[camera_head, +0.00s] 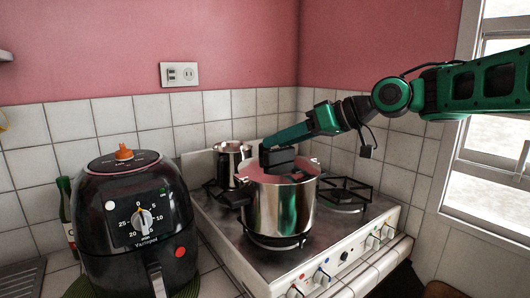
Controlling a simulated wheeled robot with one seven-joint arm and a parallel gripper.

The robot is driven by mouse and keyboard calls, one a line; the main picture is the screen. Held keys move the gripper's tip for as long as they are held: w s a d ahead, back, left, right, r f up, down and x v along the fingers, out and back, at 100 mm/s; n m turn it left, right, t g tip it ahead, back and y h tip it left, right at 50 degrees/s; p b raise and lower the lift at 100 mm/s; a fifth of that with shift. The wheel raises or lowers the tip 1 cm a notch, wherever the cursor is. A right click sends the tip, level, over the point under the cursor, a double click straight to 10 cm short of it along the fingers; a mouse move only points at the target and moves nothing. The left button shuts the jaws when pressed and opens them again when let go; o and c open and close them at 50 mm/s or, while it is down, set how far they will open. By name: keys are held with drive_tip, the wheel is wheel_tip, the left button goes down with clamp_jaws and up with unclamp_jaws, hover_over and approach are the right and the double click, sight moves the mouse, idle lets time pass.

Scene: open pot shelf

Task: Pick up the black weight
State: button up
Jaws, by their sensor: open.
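My gripper (279,166) is a dark block at the end of my green arm, over the mouth of a large steel pot (280,212). It points down at the pot's opening, and its lower part is at or below the rim. My fingers are hard to make out against the dark shapes there. My gripper is open. I cannot pick out the black weight for certain. My gripper and the near pot wall hide much of the pot's inside.
The pot stands on a gas stove (215,215) with a free burner grate (344,192) to its right. A smaller steel pot (230,162) stands behind left. A black air fryer (137,225) and a green bottle (68,215) stand at the left. Tiled walls close the corner.

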drive_tip(key=shift+x, duration=1.75)
drive_tip(key=shift+r, duration=0.1)
drive_tip(key=c, duration=1.1)
drive_tip(key=shift+r, duration=0.1)
clamp_jaws()
